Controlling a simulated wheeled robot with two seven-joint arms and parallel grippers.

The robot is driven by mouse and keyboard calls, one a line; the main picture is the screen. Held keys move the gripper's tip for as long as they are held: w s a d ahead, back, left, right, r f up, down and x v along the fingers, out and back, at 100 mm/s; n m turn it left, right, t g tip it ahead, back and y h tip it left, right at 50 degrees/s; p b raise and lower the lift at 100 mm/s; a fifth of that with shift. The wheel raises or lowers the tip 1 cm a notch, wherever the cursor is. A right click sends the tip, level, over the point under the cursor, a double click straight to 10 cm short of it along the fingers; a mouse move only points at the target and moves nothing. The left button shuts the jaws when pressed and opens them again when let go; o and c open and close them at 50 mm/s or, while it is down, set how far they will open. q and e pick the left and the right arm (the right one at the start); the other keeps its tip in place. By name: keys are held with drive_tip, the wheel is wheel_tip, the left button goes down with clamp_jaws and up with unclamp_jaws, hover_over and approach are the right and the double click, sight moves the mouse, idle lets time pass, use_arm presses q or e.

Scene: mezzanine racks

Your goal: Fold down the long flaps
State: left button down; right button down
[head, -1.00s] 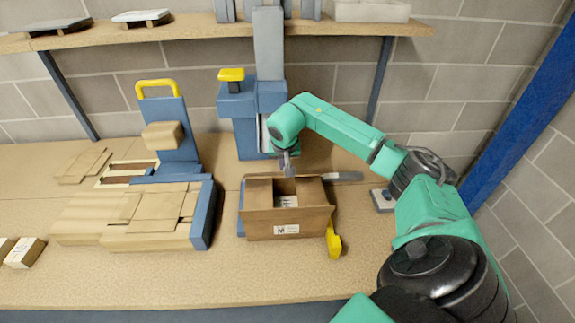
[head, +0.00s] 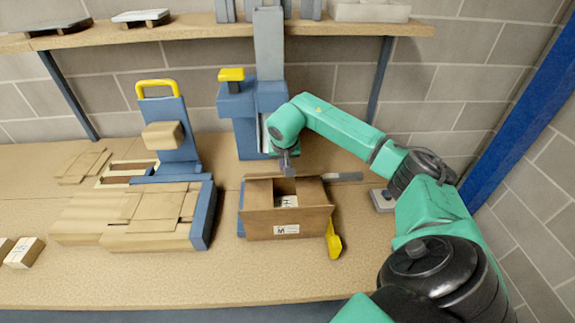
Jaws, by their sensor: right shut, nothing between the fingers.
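An open brown cardboard box (head: 262,224) stands on the workbench, right of the middle of the head view. It has a white label on its front face, and a white labelled item (head: 287,201) shows inside it. A long flap at the front looks raised; the state of the back flap is hard to tell. My right gripper (head: 287,170) is shut and empty, pointing down at the far edge of the box. Whether it touches the cardboard is unclear. My left gripper is not in view.
A blue press-like stand (head: 240,120) rises behind the box. A stack of flat cardboard (head: 125,220) and a blue holder with a yellow handle (head: 175,125) are on the left. A yellow-handled tool (head: 334,243) lies right of the box.

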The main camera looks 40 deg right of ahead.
drive_tip(key=shift+f, duration=0.1)
drive_tip(key=shift+f+b, duration=0.6)
drive_tip(key=shift+f, duration=0.05)
drive_tip(key=shift+r, duration=0.15)
wheel_tip(320, 180, up, 5)
drive_tip(key=p, duration=0.3)
drive_tip(key=shift+r, duration=0.2)
drive_tip(key=shift+a+f, duration=0.1)
drive_tip(key=shift+f, duration=0.05)
